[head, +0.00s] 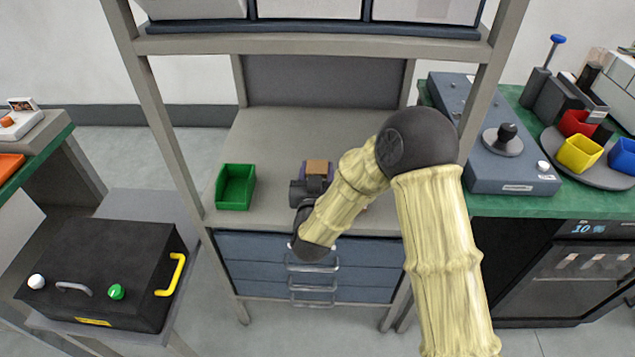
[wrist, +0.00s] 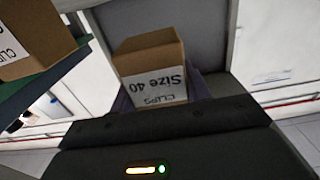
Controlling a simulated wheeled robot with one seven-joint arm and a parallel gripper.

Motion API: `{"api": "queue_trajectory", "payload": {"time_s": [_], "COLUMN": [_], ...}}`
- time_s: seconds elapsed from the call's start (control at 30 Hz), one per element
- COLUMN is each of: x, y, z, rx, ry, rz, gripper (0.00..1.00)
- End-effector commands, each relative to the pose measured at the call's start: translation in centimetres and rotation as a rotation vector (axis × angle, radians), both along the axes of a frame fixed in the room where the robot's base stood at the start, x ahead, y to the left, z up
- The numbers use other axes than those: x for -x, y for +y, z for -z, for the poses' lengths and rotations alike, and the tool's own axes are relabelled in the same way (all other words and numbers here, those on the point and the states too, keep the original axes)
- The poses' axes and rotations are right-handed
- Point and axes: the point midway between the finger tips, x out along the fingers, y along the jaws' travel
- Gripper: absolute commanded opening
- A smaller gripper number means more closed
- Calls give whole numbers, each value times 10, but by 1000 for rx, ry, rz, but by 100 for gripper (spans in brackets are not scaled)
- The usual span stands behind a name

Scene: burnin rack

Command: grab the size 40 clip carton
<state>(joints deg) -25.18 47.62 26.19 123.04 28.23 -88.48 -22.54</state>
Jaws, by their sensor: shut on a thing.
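The size 40 clip carton (wrist: 152,68) is a brown box with a white label, its text upside down in the wrist view. In the head view the carton (head: 317,167) shows its brown top over the shelf. My gripper (head: 313,182) is shut on it; its dark body crosses the lower wrist view (wrist: 160,122). Purple surfaces (wrist: 196,86) show at both sides of the carton; I cannot tell whether they are a bin around it. The carton's lower part and my fingertips are mostly hidden.
A green bin (head: 236,187) stands left on the same shelf (head: 270,135). An upper shelf (head: 310,45) is above, with blue drawers (head: 300,275) below. The wrist view shows another clip carton (wrist: 32,38) at upper left. A black case (head: 105,275) stands at left.

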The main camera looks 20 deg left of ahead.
Motion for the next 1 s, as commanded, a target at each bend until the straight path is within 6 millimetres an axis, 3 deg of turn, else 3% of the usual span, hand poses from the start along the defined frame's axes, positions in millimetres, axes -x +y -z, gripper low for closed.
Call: {"api": "queue_trajectory", "payload": {"time_s": [0.1, 0.23, 1.0], "x": [0, 0, 1], "y": [0, 0, 2], "z": [-22, -31, -32], "rx": [-2, 0, 0], "ry": [-3, -1, 0], "rz": [-1, 0, -4], "gripper": [22, 22, 22]}}
